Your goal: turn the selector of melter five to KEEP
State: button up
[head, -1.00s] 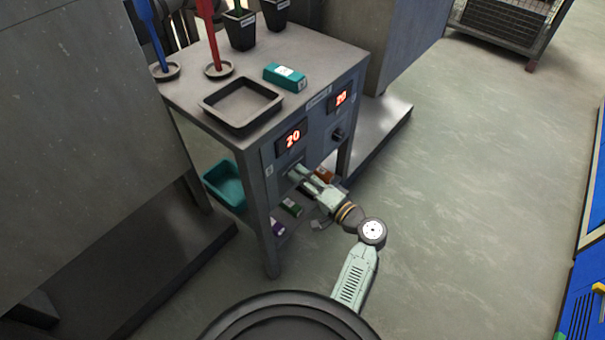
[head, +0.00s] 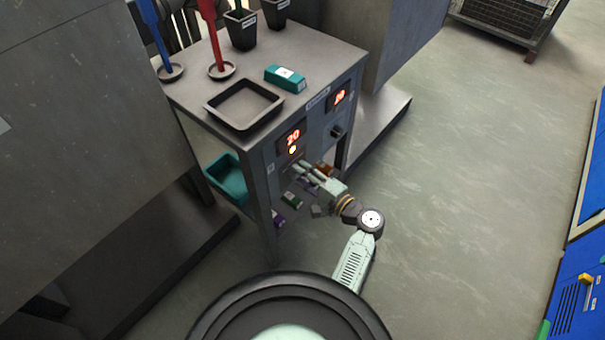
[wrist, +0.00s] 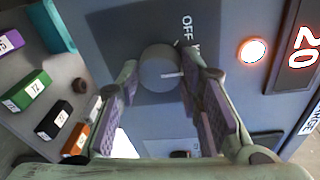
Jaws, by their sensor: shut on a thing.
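The selector (wrist: 158,68) is a round grey knob with a white mark, on the grey front panel in the wrist view. Its mark points right in that picture. "OFF" is printed beside it; the lettering next to that is mostly hidden behind a finger. My gripper (wrist: 165,75) is shut on the knob, one purple-padded finger on each side. In the head view my gripper (head: 300,168) reaches the panel (head: 284,173) under the left display (head: 290,138), which reads 20. A lit white lamp (wrist: 253,50) sits between selector and display.
A second knob (head: 337,131) is under the right display (head: 338,97). An empty dark tray (head: 244,105) and a teal box (head: 285,78) stand on top. Small labelled blocks (wrist: 52,120) and a teal bin (head: 229,180) are below. Floor to the right is clear.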

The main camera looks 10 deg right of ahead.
jog(key=o, duration=1.2)
jog(key=shift+c, duration=0.2)
jog(key=v, duration=1.2)
